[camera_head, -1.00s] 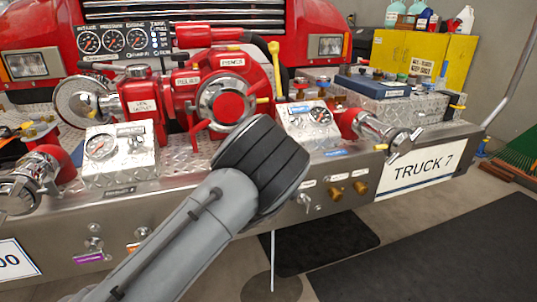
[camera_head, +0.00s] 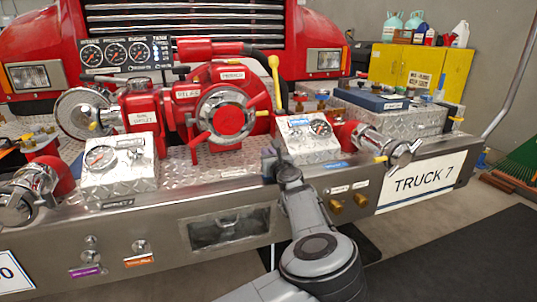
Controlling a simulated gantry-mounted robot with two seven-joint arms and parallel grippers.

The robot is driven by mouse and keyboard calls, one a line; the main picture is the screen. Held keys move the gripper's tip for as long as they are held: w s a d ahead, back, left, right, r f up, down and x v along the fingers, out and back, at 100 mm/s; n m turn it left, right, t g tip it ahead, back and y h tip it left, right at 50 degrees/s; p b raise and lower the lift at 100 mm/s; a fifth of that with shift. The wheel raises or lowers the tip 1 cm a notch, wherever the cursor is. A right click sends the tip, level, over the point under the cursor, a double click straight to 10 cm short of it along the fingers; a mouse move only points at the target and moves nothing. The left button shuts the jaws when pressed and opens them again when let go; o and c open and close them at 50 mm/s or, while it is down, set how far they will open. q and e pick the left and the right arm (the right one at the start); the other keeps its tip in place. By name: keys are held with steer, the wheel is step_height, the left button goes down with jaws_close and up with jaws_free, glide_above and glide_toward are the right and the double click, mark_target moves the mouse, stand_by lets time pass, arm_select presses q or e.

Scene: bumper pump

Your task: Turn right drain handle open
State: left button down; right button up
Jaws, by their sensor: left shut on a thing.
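My left arm reaches up from the bottom of the head view to the bumper front. My left gripper (camera_head: 272,165) is small and dark at its far end, just left of the right gauge box's lower edge. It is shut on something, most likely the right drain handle. My wrist and arm cover that part of the bumper, so the handle and its angle cannot be made out. My right gripper is not in view.
The steel bumper (camera_head: 170,222) has a recessed window (camera_head: 230,230) left of my arm and brass valves (camera_head: 337,208) right of it. Above stand the red pump (camera_head: 228,112), a gauge box (camera_head: 118,170) and the right outlet (camera_head: 385,150).

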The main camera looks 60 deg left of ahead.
arm_select(q)
steer(key=shift+f, duration=0.1)
stand_by(0.3)
steer(key=c, duration=1.2)
jaws_free()
steer(key=shift+o, duration=0.2)
steer(key=shift+s+d+r+p, duration=0.1)
steer(key=shift+d+r+p, duration=0.1)
steer(key=shift+d+p, duration=0.3)
steer(key=p+v, duration=0.4)
steer(key=v, duration=0.2)
steer(key=shift+d, duration=0.4)
steer(key=shift+p+v, duration=0.65)
steer(key=shift+v, duration=0.3)
steer(key=shift+s+d+f, duration=0.15)
steer(key=shift+s+d, duration=0.05)
steer(key=shift+d, duration=0.3)
